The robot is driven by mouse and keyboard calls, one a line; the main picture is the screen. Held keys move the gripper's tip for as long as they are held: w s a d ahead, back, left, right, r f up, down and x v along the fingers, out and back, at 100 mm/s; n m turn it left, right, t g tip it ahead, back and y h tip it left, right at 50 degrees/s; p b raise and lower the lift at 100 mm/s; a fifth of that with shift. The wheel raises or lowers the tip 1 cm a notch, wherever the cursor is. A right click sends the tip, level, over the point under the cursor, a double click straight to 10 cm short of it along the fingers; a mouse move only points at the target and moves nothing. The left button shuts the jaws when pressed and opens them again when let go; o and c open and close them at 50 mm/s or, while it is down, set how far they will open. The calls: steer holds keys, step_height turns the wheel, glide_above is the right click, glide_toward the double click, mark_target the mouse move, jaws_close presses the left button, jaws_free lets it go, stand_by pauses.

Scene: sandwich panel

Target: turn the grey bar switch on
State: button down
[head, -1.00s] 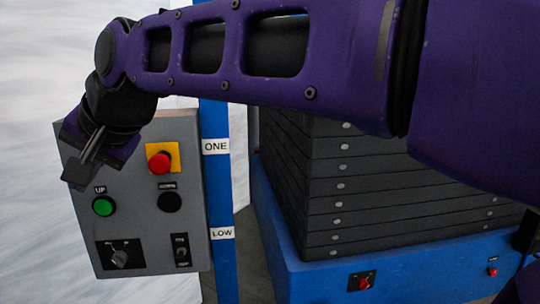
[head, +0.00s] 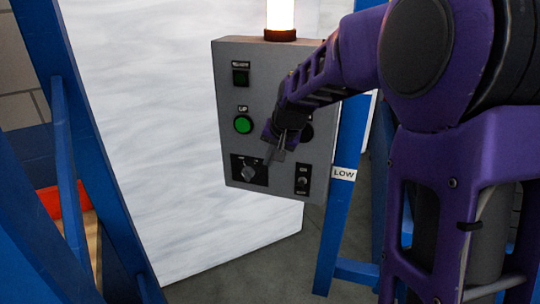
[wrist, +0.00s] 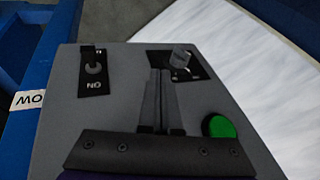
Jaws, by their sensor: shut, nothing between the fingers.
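The grey bar switch (head: 249,172) sits on a black plate at the lower left of the grey control panel (head: 228,100). In the wrist view the bar switch (wrist: 181,58) is just past my fingertips, slightly right of them. Its exact setting is too small to read. My gripper (head: 270,156) is shut and empty, pointing down at the panel's front, just right of and above the bar switch. Its closed fingers also show in the wrist view (wrist: 160,85). I cannot tell whether they touch the switch.
The green UP button (head: 243,125) is above the bar switch; a toggle switch (head: 302,181) is to its right. A black button (head: 307,131) is partly hidden by my gripper. A lit lamp (head: 281,15) tops the panel. A blue post (head: 343,200) stands right.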

mark_target(252, 174)
steer(key=x, duration=0.6)
steer(key=shift+w+a+f, duration=0.2)
steer(key=shift+a, duration=0.3)
steer(key=shift+w+a+f, duration=0.2)
steer(key=shift+a+f, duration=0.05)
steer(key=shift+a, duration=0.3)
steer(key=shift+w+a+f, duration=0.2)
steer(key=shift+a+f, duration=0.1)
steer(key=shift+a, duration=0.2)
steer(key=shift+w+a+f+b, duration=0.1)
steer(key=shift+a+f+b, duration=0.1)
steer(key=shift+f+b, duration=0.25)
steer(key=shift+d+f+b, duration=0.15)
steer(key=shift+f+b, duration=0.05)
steer(key=shift+b, duration=0.1)
steer(key=shift+d+f+b, duration=0.15)
steer(key=shift+f+b, duration=0.2)
steer(key=shift+f, duration=0.3)
steer(key=shift+f+b, duration=0.45)
